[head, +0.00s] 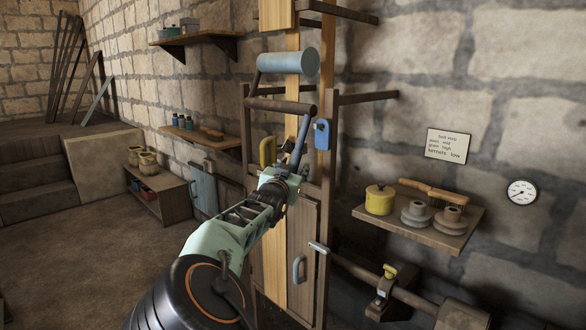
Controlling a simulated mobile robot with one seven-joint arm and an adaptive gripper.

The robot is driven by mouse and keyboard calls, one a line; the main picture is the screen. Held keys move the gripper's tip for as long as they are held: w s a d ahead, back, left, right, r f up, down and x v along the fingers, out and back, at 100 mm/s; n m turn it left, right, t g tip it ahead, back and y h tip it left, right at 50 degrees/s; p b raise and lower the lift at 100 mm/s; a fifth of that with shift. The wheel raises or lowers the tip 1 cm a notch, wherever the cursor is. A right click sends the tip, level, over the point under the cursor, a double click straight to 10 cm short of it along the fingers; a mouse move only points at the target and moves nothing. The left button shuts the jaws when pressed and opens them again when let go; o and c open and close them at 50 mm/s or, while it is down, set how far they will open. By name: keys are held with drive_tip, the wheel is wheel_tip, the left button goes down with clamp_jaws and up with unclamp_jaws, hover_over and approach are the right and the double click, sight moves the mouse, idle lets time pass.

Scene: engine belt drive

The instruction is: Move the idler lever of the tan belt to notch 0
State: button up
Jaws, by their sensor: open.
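A tan belt (273,262) runs as a wide vertical band down the wooden frame, partly hidden by my arm. A blue-grey roller (288,63) lies across the belt's upper part, on a dark bracket. A slim blue bar (301,140) slopes down from a dark crossbar towards my gripper. A blue block with a dark knob (322,135) is on the right post, and a yellow handle (267,152) is left of the belt. I cannot tell which part is the idler lever, and no notch marks are readable. My gripper (292,173) is open below the blue bar; contact is unclear.
The floor at left (90,260) is open; a low cabinet (157,192) stands behind.

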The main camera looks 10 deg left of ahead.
clamp_jaws()
idle(0.3)
drive_tip(key=f+b, duration=0.1)
drive_tip(key=b, duration=0.1)
drive_tip(key=shift+w+d+t+b, duration=0.3)
drive_tip(key=shift+w+d+b, duration=0.05)
drive_tip(key=shift+w+d, duration=0.05)
drive_tip(key=w+d+n+t+b, duration=0.3)
drive_tip(key=w+b, duration=0.1)
drive_tip(key=b, duration=0.4)
drive_tip(key=shift+w+d+t+y, duration=0.3)
drive_tip(key=shift+w+d+t, duration=0.05)
drive_tip(key=shift+w+t, duration=0.05)
